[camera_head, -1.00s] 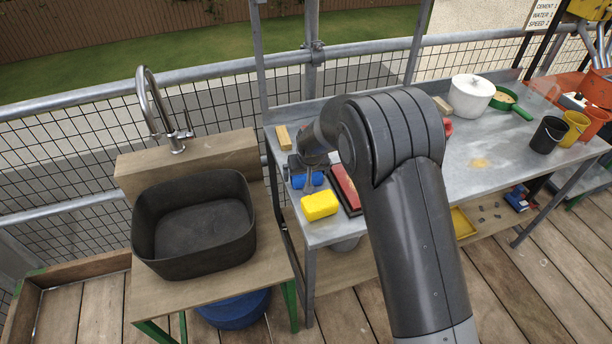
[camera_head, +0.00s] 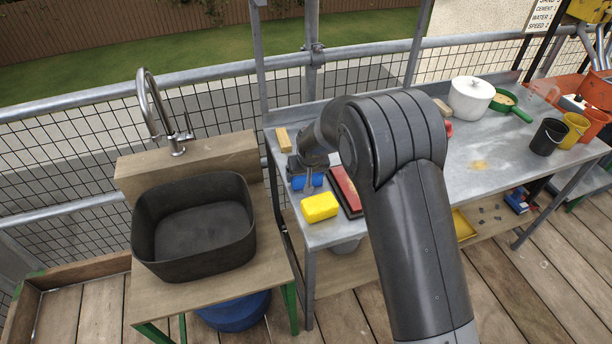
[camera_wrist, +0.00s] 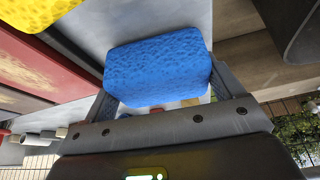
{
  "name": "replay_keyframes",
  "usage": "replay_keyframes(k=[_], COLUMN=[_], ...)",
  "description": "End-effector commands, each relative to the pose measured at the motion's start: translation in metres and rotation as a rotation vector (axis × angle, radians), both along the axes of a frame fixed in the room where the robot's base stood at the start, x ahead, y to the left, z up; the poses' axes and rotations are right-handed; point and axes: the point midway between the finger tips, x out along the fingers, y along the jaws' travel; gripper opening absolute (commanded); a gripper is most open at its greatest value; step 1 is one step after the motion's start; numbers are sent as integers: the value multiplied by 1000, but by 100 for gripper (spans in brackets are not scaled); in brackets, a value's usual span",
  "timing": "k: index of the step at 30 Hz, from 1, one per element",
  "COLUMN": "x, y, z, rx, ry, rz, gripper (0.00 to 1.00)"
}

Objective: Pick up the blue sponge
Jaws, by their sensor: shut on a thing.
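The blue sponge (camera_head: 308,181) is at the left end of the metal table in the head view, partly hidden by my gripper (camera_head: 308,178). In the wrist view the blue sponge (camera_wrist: 158,66) fills the middle, between the two fingers of my gripper (camera_wrist: 160,85). The fingers are shut on its two sides. I cannot tell whether the sponge touches the tabletop. A yellow sponge (camera_head: 320,207) lies just in front of it, and part of it shows at the wrist view's top left (camera_wrist: 35,12).
A red-and-black float (camera_head: 346,190) lies right of the sponges. A wooden block (camera_head: 283,139) lies behind. A black basin (camera_head: 193,262) stands on the wooden sink stand to the left. A white pot (camera_head: 470,98) and buckets (camera_head: 548,136) are on the right.

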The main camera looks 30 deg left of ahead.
Motion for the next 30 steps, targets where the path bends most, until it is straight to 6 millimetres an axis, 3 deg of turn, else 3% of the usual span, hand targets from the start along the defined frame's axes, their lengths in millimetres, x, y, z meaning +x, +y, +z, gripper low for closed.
replay_keyframes(k=[7, 19, 24, 30], x=[1, 15, 17, 18], y=[1, -86, -106, -115], z=[37, 88, 100, 105], rx=[4, 2, 1, 0], ry=[-5, -1, -2, -1], rz=[0, -4, -2, 1], gripper=[64, 64, 64, 64])
